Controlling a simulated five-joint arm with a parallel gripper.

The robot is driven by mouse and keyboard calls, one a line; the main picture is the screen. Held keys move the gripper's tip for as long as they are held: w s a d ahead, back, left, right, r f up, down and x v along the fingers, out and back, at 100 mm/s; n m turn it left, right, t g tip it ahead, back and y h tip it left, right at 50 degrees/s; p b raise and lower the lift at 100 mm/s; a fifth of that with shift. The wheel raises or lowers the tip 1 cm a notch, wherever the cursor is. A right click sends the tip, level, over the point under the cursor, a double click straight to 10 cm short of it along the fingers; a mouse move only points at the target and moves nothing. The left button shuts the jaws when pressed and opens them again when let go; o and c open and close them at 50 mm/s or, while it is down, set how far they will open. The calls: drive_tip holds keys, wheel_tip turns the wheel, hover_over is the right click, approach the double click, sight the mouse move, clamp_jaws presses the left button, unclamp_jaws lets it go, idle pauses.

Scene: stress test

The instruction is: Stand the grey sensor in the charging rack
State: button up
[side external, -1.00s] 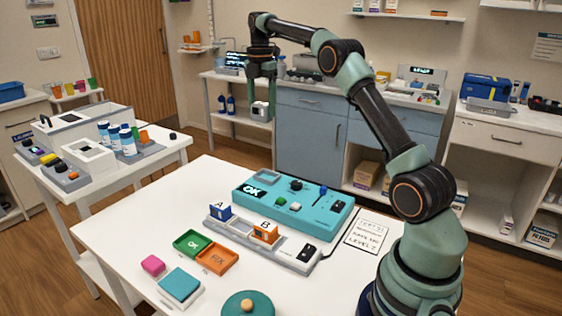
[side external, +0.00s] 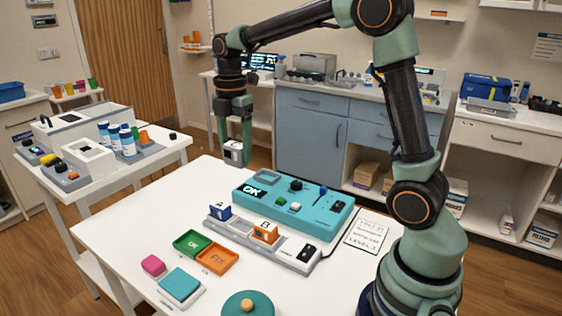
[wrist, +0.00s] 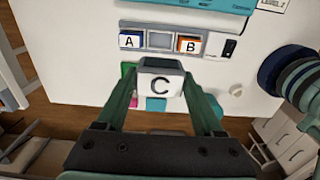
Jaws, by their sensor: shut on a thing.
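My gripper (side external: 236,138) is shut on the grey sensor (side external: 233,152), a small grey-and-white block. It hangs in the air above the table's far left part. In the wrist view the sensor (wrist: 160,86) shows a black letter C between the fingers of my gripper (wrist: 162,88). The charging rack (side external: 210,223) is a long grey strip on the white table. It holds a blue sensor A (side external: 220,211) and an orange sensor B (side external: 265,231). An empty bay (wrist: 160,40) lies between A and B in the wrist view. The sensor is apart from the rack.
A teal OK panel (side external: 325,218) stands behind the rack. Green (side external: 192,242) and orange (side external: 217,258) trays lie in front. A black device (side external: 308,250) sits at the rack's right end, and a paper card (side external: 367,235) lies farther right.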

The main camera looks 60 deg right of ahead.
wheel_tip(320, 180, down, 19)
drive_tip(key=shift+f, duration=0.2)
idle(0.3)
drive_tip(key=shift+f, duration=0.1)
drive_tip(key=o, duration=1.2)
wheel_tip(320, 180, up, 12)
drive_tip(key=f, duration=0.1)
drive_tip(key=shift+s+a+r+m+t, duration=0.9)
drive_tip(key=shift+s+r+m, duration=0.9)
drive_tip(key=shift+s+m, duration=0.9)
drive_tip(key=shift+s+a+r+m+t, duration=0.85)
drive_tip(key=shift+s+r+m, duration=1.05)
drive_tip(key=shift+m, duration=1.4)
drive_tip(key=shift+s+a+r+m+t, duration=0.9)
drive_tip(key=shift+s+r+m, duration=0.8)
drive_tip(key=shift+s+m, duration=1)
